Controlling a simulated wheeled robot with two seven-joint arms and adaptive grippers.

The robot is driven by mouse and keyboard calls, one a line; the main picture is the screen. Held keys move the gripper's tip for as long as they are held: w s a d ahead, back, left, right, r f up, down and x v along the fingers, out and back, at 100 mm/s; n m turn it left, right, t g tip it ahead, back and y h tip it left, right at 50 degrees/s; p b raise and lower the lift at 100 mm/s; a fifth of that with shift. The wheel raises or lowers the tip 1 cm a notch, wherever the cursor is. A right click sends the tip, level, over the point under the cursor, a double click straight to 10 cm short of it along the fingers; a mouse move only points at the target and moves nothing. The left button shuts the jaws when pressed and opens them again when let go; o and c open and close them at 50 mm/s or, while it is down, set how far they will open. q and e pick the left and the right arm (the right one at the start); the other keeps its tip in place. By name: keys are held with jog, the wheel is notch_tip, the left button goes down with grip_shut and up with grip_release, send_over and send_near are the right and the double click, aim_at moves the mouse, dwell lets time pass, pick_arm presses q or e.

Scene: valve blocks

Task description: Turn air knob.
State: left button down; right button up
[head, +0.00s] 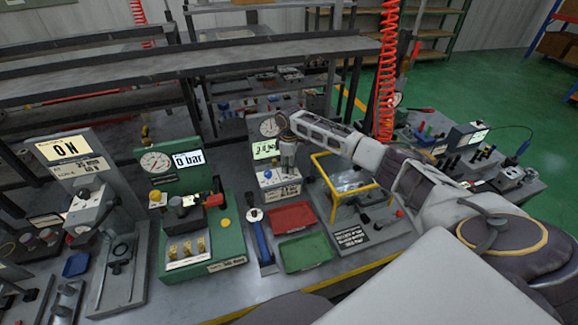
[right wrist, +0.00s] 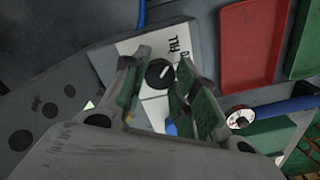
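The air knob (right wrist: 160,73) is a small black round knob with a white pointer line, on a white panel marked "FILL" in the right wrist view. In the head view this belongs to the white valve block (head: 281,191) with a gauge and a lit display behind it; the knob is hidden there by my gripper. My right gripper (head: 288,160) points down over the block. In the right wrist view its green-padded fingers (right wrist: 160,64) are open, one on each side of the knob, with visible gaps. My left gripper is not in view.
A red tray (head: 292,216) and a green tray (head: 305,251) lie right of a blue-handled tool (head: 261,238). A yellow-framed fixture (head: 347,180) stands to the right. A green valve block (head: 195,240) and a grey unit (head: 85,200) stand to the left.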

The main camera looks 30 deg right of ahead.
jog(key=shift+c, duration=0.9)
jog(key=shift+r+m+p, duration=0.15)
jog(key=shift+m+p, duration=0.75)
jog(key=shift+p, duration=0.35)
jog(key=shift+m+p, duration=0.75)
jog(key=shift+m, duration=2.75)
